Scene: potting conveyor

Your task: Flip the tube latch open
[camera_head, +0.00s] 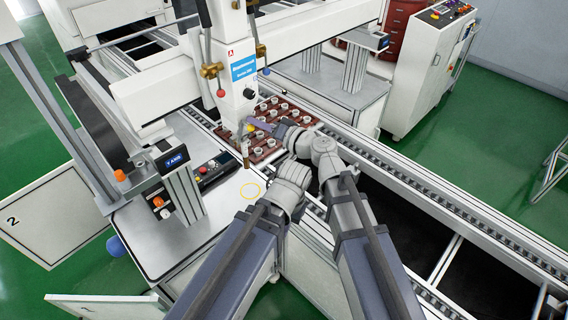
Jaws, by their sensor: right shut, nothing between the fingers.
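The tube (245,151) is a small, upright, brownish piece below the white dispensing head (230,85), at the near-left side of the red-brown tray. Its latch is too small to make out clearly.
The red-brown tray (271,142) holds several white cups on the conveyor (420,205). A control box (216,170) and a display post (173,161) stand on the white table to the left. My two wrists are close together.

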